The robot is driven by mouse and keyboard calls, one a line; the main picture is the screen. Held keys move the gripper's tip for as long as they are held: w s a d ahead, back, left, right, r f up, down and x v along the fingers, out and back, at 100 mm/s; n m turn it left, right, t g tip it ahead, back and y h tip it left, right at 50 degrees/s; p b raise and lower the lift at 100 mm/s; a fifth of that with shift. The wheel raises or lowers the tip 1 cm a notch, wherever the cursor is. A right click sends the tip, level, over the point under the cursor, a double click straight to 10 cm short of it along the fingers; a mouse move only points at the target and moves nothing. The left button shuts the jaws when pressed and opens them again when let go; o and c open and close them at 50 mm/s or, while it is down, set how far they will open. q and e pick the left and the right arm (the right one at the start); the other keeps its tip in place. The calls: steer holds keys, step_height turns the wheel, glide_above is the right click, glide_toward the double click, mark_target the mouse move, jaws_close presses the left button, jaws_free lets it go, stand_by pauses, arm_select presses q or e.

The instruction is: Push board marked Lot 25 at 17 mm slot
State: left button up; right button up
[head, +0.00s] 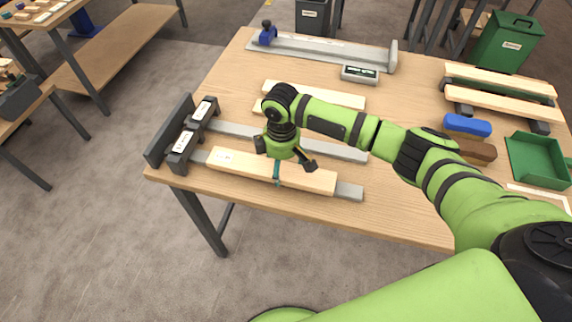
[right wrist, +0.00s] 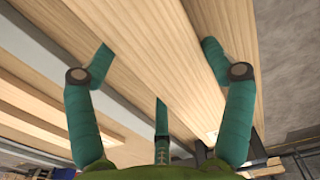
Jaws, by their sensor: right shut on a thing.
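A pale wooden board (head: 310,178) lies along the front grey rail (head: 348,191), with a small label near its left end, too small to read. Two dark stop blocks with white labels, front (head: 181,150) and rear (head: 204,110), stand at the rails' left ends; their print is not readable. The board's left end is close to the front block; I cannot tell whether they touch. My right gripper (head: 277,172) is over the board's middle, shut on it. In the right wrist view its teal fingers (right wrist: 160,85) straddle the board (right wrist: 155,45). My left gripper is out of view.
The rear rail (head: 235,130) is partly bare. Behind it lie more pale boards (head: 330,95), a long grey measuring fixture (head: 325,52) and a small display box (head: 360,74). A blue-topped brush (head: 467,125) and green tray (head: 540,160) are at right. The table's front edge is close.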

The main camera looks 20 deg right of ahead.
mark_target(268, 162)
steer(key=shift+w+a+f+b, duration=0.1)
steer(key=shift+w+a+b, duration=0.15)
steer(key=shift+a, duration=0.25)
steer(key=shift+w+a+f+b, duration=0.1)
steer(key=shift+w+a, duration=0.3)
steer(key=shift+a, duration=0.15)
steer(key=shift+w+a+b, duration=0.2)
steer(key=shift+w+a, duration=0.1)
steer(key=shift+a, duration=0.3)
steer(key=shift+w+a, duration=0.1)
steer(key=shift+w, duration=0.05)
steer(key=shift+w+a+b, duration=0.45)
steer(key=shift+a, duration=0.15)
steer(key=shift+r, duration=0.1)
steer(key=shift+s+d+p, duration=0.2)
steer(key=shift+d+p, duration=0.15)
steer(key=shift+p, duration=0.45)
steer(key=shift+s+d, duration=0.15)
steer(key=shift+d, duration=0.15)
steer(key=shift+d+f+p, duration=0.1)
steer(key=shift+f+p, duration=0.1)
steer(key=shift+p, duration=0.15)
